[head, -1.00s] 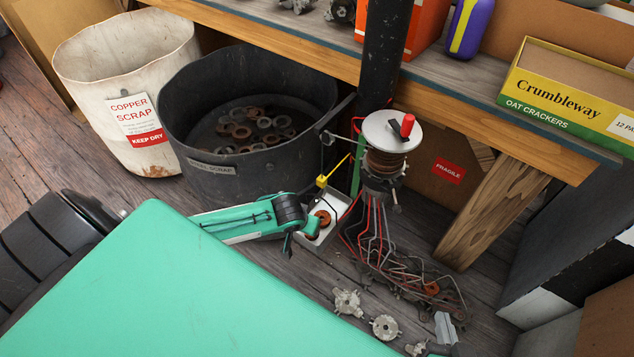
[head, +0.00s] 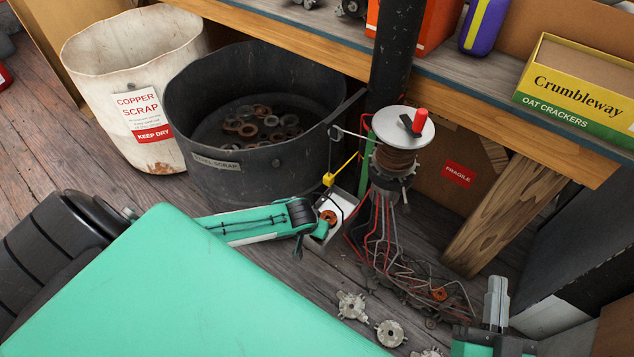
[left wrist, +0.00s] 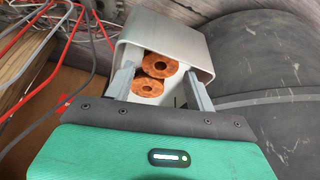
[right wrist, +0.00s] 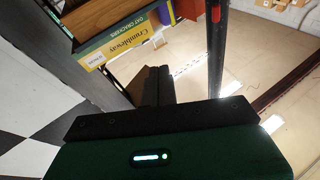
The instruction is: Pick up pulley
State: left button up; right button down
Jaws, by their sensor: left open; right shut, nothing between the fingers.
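Two rusty orange discs with centre holes lie in a small white tray; one shows in the head view (head: 328,217), and both show in the left wrist view (left wrist: 159,65). They look like pulleys, but I cannot tell which is meant. The tray (head: 346,203) stands on the floor beside the dark bin. My left gripper (left wrist: 160,88) is open at the tray's mouth, with the discs in view between its fingers; contact is not clear. My right gripper (head: 497,290) is shut and empty at lower right, fingers pointing up, away from the tray.
A steel scrap bin (head: 225,175) with several rusty rings and a copper scrap bin (head: 125,75) stand behind. A wire-wound stand (head: 396,160) with tangled red and grey wires is right of the tray. Grey metal parts (head: 389,333) lie in front. A bench (head: 460,85) overhangs.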

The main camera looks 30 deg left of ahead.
pick_arm(q)
jog(key=b+x, duration=0.1)
jog(key=x, duration=0.1)
jog(key=shift+w+f, duration=0.2)
jog(key=shift+f, duration=0.15)
pick_arm(e)
jog(key=r+t, duration=0.1)
jog(key=r, duration=0.1)
jog(key=d+r+t, duration=0.1)
jog(key=r+t, duration=0.1)
jog(key=r, duration=0.1)
jog(key=shift+s+d+r+t, duration=0.1)
jog(key=shift+d+r+t, duration=0.25)
jog(key=shift+d+t, duration=0.05)
pick_arm(q)
jog(key=c, duration=0.8)
jog(key=shift+c, duration=0.2)
jog(key=shift+r, duration=0.2)
